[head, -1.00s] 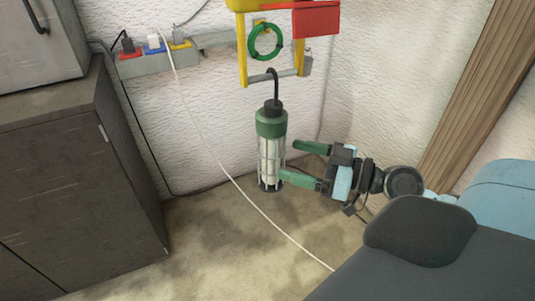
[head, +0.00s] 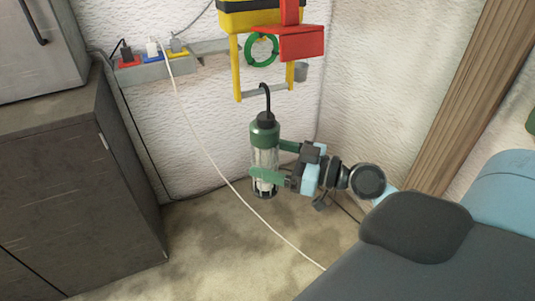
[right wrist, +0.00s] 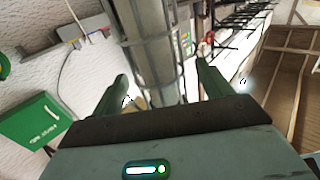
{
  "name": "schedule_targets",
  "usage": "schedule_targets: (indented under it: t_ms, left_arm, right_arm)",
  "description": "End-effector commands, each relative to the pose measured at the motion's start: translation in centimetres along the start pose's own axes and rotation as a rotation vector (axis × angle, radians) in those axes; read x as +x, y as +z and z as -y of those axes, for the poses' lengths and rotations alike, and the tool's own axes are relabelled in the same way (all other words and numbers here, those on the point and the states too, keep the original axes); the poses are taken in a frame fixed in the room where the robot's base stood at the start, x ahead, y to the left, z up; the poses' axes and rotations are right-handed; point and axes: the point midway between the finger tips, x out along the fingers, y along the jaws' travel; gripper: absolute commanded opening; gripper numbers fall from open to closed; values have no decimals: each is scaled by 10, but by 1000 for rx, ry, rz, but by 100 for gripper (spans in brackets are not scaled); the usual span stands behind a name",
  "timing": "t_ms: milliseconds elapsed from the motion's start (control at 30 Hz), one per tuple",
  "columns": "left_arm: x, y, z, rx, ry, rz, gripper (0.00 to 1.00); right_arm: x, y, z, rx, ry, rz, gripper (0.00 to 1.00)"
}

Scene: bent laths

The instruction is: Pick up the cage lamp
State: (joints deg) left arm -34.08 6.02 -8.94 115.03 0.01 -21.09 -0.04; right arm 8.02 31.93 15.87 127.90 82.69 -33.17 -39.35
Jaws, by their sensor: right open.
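The cage lamp (head: 264,147) hangs upright by its black hook from a grey bar (head: 263,94) in the head view. It has a green collar and a clear tube inside a wire cage. My right gripper (head: 263,160) comes from the right with its green fingers open, one on either side of the lamp's caged tube. In the right wrist view, the caged tube (right wrist: 150,55) stands between the two open fingers (right wrist: 160,85), with gaps visible at both sides. My left gripper is not in view.
A dark cabinet (head: 85,190) stands at the left. A power strip (head: 165,62) is on the wall, and a white cable (head: 222,178) runs down to the floor. A green ring (head: 262,50) and a yellow and red frame are above the lamp.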

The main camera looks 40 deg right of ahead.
Motion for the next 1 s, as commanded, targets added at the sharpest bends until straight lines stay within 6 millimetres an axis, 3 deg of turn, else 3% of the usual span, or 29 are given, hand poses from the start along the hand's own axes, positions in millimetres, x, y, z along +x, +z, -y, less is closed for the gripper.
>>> schedule_targets:
  t_ms: [33,200,533,1000]
  left_arm:
    - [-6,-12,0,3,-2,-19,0]
    - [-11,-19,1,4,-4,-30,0]
    - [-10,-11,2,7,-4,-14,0]
    - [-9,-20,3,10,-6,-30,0]
  right_arm:
    - [8,-12,0,-2,1,-13,78]
    - [28,-8,0,-2,1,-7,78]
    - [33,-4,0,-1,0,-1,77]
    - [32,-4,0,-1,1,-1,15]
